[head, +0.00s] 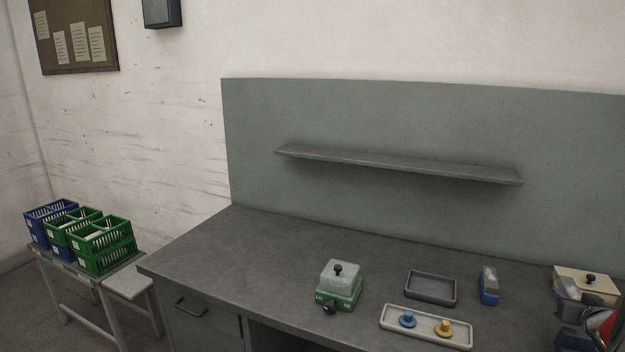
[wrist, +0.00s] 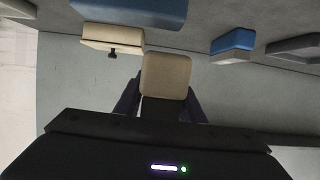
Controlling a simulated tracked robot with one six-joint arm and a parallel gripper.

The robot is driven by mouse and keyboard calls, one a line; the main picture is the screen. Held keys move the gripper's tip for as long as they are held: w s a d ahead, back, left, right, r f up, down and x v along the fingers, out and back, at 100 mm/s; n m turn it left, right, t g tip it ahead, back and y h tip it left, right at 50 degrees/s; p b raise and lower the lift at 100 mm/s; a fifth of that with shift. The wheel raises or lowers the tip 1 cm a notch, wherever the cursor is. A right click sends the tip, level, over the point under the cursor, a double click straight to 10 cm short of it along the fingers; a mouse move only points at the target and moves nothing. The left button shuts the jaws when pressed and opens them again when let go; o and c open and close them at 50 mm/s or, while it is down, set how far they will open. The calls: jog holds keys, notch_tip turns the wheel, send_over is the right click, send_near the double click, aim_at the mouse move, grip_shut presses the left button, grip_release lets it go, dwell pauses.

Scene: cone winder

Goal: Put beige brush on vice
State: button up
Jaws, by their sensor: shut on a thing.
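My gripper (wrist: 165,100) is shut on the beige brush (wrist: 166,73), a pale block held between the dark fingers in the wrist view. In the head view only a dark and red part of my arm shows at the right edge, and I cannot make out the brush there. A blue body (wrist: 130,10) lies beyond the brush in the wrist view, and a blue part (head: 570,338) shows low at the right in the head view. I cannot tell whether this is the vice. The brush appears held clear of the bench.
A beige-topped box (head: 585,280) with a black knob stands at the bench's right. A blue and grey block (head: 488,286), a dark tray (head: 430,300), a pale tray (head: 390,326) with two knobs, and a green, white-topped device (head: 338,296) stand leftward. The bench's left is clear.

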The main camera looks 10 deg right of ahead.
jog(key=w+a+n+y, duration=0.2)
jog(key=w+a, duration=0.1)
jog(key=a, duration=1.7)
jog(key=w+a+f+n+t+y, duration=0.1)
jog(key=w+a+n+y, duration=0.1)
jog(key=a, duration=1.7)
jog(key=w+a+f+n+y, duration=0.1)
jog(key=w+a+n+y, duration=0.1)
jog(key=a, duration=1.8)
jog(key=shift+w+a+t+y, duration=0.3)
jog(key=shift+w+t+y, duration=0.15)
jog(key=shift+w, duration=0.75)
